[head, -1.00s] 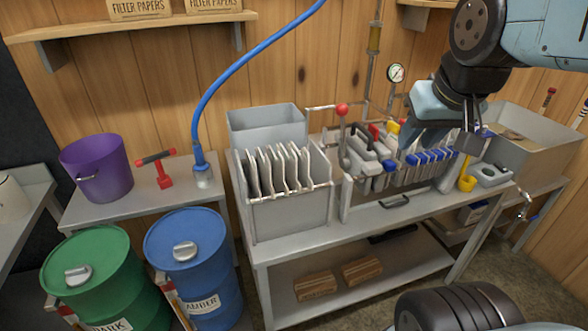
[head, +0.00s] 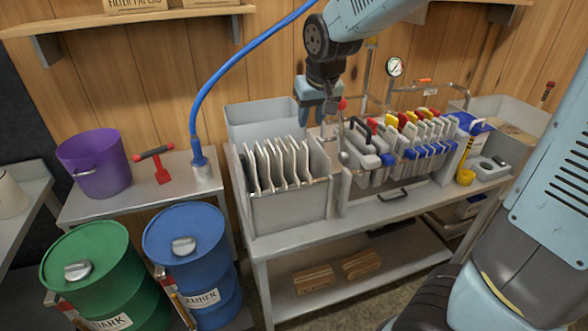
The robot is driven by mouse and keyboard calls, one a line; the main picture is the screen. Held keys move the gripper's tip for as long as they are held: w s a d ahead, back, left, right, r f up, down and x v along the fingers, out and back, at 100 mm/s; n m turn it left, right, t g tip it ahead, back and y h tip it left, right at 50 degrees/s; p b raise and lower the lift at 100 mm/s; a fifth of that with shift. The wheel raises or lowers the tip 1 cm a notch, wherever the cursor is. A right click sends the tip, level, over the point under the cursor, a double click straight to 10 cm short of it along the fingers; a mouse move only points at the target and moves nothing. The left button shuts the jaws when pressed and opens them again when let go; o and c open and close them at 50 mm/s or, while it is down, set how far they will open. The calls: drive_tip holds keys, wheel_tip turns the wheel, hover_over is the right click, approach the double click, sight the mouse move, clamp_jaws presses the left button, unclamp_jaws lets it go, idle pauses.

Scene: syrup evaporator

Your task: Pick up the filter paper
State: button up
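Several white, thin upright sheets, which look like the filter papers, stand in a row in an open grey metal bin (head: 290,212) on the bench. One of these sheets (head: 278,165) shows near the middle of the row. Boxes labelled FILTER PAPERS (head: 135,4) sit on the wall shelf, cut off by the top edge. My gripper (head: 320,118) points down above and behind the right end of the sheet row, apart from the sheets. It appears empty, but its finger opening is too small to judge.
A filter press with several plates and a black handle (head: 405,145) stands right of the bin. A red-knobbed lever (head: 342,104) rises close to my gripper.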

sight(301, 151)
drive_tip(key=shift+a+x, duration=0.2)
drive_tip(key=shift+x, duration=6.95)
clamp_jaws()
drive_tip(key=shift+r, duration=0.1)
